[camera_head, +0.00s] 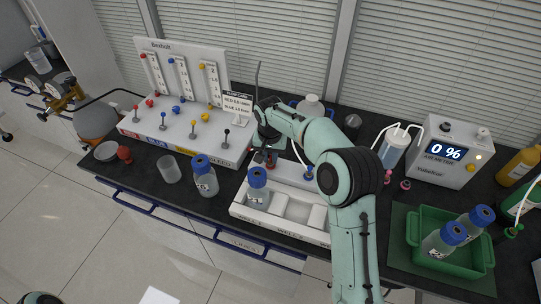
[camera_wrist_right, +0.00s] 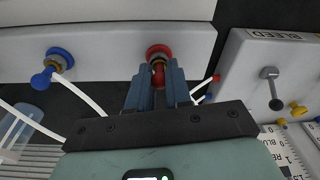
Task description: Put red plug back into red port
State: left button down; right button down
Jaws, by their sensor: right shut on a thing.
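My right gripper (camera_head: 268,158) is over the white block behind the tray in the head view. In the right wrist view its two blue-grey fingers (camera_wrist_right: 157,88) are closed around the red plug (camera_wrist_right: 158,74). The red port (camera_wrist_right: 158,51), a red ring on the white block's face, is directly in front of the fingertips, in line with the plug. The plug's end is at or very near the port; I cannot tell whether it is seated. The fingers hide much of the plug. My left gripper is not in view.
A blue plug (camera_wrist_right: 49,71) with a white tube is at the blue port left of the red one. The bleed panel (camera_wrist_right: 253,60) stands close on the right. A blue-capped bottle (camera_head: 258,186) stands in the white tray (camera_head: 320,234) in front.

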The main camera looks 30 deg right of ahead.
jog(key=c, duration=1)
grip_release()
jog(key=shift+r, duration=0.1)
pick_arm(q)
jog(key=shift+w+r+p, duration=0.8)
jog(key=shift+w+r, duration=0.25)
pick_arm(e)
jog(key=r, duration=0.4)
jog(key=s+r, duration=0.1)
jog(key=r, duration=0.3)
jog(key=a+r, duration=0.1)
jog(key=r, duration=0.4)
jog(key=shift+s+r, duration=0.1)
jog(key=shift+s, duration=0.1)
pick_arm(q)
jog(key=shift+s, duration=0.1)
